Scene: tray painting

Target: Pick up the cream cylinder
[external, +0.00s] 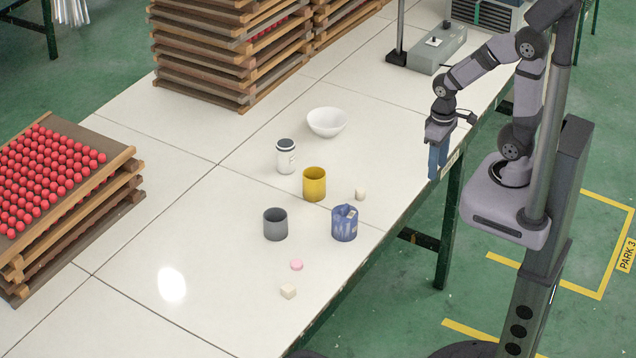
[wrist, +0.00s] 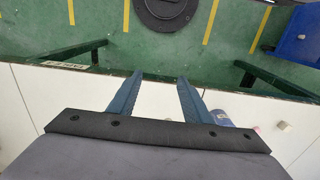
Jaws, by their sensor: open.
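The small cream cylinder (external: 360,194) stands on the white table, right of the yellow cup (external: 314,184) and behind the blue patterned mug (external: 344,223). My gripper (external: 437,176) is to the right of the cylinder, raised near the table's right edge, with its blue fingers pointing down. In the wrist view my gripper (wrist: 160,80) has its fingers apart with nothing between them. I cannot make out the cylinder in the wrist view.
A cream cube (external: 288,292), pink disc (external: 296,264), grey cup (external: 275,224), lidded white jar (external: 286,156) and white bowl (external: 327,122) stand around. Stacked trays (external: 230,60) are at the back; a tray of red balls (external: 110,140) is at left.

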